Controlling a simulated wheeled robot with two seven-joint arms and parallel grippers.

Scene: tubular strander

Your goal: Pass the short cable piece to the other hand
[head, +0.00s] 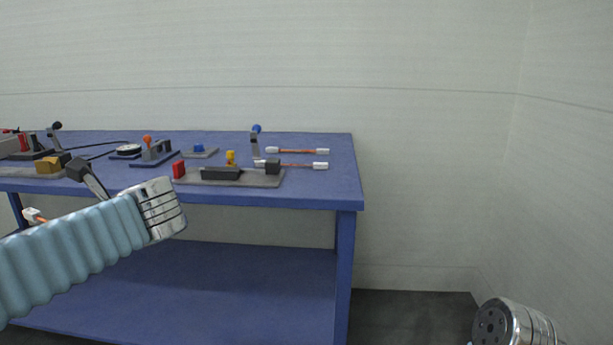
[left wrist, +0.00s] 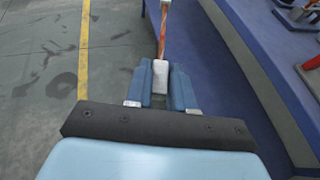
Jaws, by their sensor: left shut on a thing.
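The short cable piece has white ends and an orange-red middle. In the left wrist view my left gripper (left wrist: 162,85) is shut on one white end of the cable piece (left wrist: 160,72), and the orange length runs away from the fingers toward the top edge. In the head view a white end with a bit of orange, likely this cable piece (head: 33,215), shows at the far left above my left arm. The left fingers are hidden there. My right gripper is not in view; only a silver link of my right arm shows at the lower right.
A blue table (head: 310,190) carries several fixtures and levers. Two similar cable pieces lie at its right side, one at the back (head: 297,150) and one nearer (head: 305,165). A lower blue shelf (head: 220,285) is empty where visible. Floor right of the table is clear.

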